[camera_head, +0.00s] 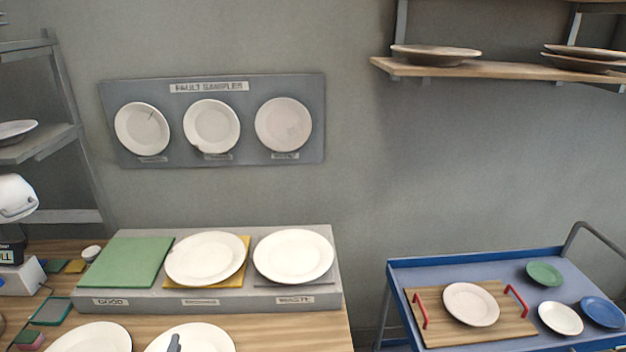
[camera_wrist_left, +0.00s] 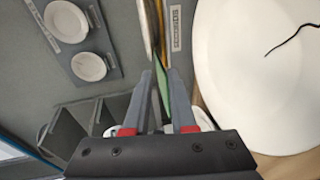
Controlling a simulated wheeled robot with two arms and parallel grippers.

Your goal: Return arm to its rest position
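My left gripper (camera_head: 174,343) shows in the head view only as a small grey finger part in front of a white plate (camera_head: 205,336) at the bottom edge. The rest of the arm is out of frame. In the left wrist view, the two grey fingers of my left gripper (camera_wrist_left: 161,75) have a narrow gap between their tips, with nothing held there. A large white plate (camera_wrist_left: 255,85) with a dark crack line fills the right side of that view, beside the fingers and apart from them. My right gripper is in neither view.
A grey stand (camera_head: 215,297) holds a bare green pad (camera_head: 125,262) and two white plates (camera_head: 205,258), (camera_head: 293,256). Another plate (camera_head: 95,338) lies on the wooden table. A blue cart (camera_head: 450,262) stands right. A fault sample board (camera_head: 260,92) hangs on the wall.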

